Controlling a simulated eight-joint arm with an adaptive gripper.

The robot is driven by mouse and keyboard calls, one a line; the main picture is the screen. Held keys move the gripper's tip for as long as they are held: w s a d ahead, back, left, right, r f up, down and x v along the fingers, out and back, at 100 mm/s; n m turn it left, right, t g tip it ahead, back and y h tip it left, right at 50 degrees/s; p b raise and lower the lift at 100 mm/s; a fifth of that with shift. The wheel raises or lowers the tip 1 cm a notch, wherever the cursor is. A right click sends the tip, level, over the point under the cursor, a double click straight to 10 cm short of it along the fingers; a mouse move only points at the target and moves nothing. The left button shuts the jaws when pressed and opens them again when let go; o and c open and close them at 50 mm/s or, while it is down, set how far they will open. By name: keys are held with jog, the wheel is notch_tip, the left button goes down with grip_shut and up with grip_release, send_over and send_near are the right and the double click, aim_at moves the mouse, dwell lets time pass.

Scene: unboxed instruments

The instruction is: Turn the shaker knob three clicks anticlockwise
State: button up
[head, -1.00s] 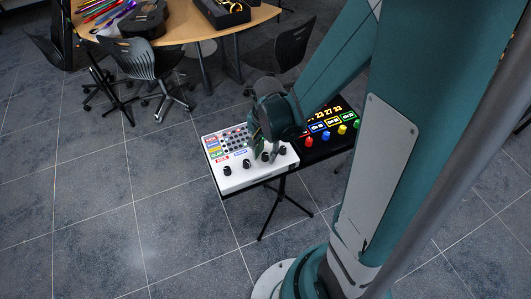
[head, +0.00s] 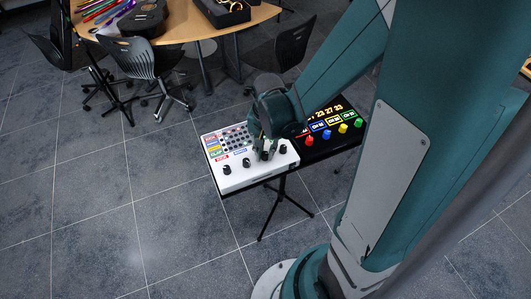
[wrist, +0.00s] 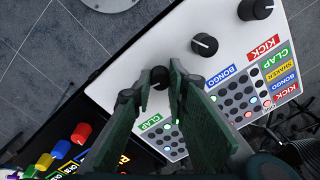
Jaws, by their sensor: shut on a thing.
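A white drum box (head: 238,178) carries a row of black knobs along its front edge. My gripper (wrist: 160,88) is shut on the third knob from the left in the head view, the shaker knob (wrist: 159,74), with one finger on each side. The fingers cover its label, so I cannot read it. The bongo knob (wrist: 204,44) and kick knob (wrist: 255,9) stand free beside it, with their labels showing. In the head view my gripper (head: 264,156) reaches down at the box and hides most of the gripped knob.
A black box (head: 318,147) with red, blue, yellow and green knobs and lit digits adjoins the white box. The end knob (head: 283,149) is close to my gripper. A thin stand (head: 275,212) holds the boxes. Chairs and a wooden table (head: 181,30) are behind.

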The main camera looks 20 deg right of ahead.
aim_at(265, 152)
jog(key=n+b, duration=0.2)
jog(key=n, duration=0.5)
jog(key=n+b, duration=0.1)
jog(key=n, duration=0.3)
jog(key=shift+w+a+n, duration=0.1)
jog(key=shift+n, duration=1.8)
jog(key=o, duration=0.9)
jog(key=shift+r, duration=0.15)
jog(key=shift+r, duration=5.85)
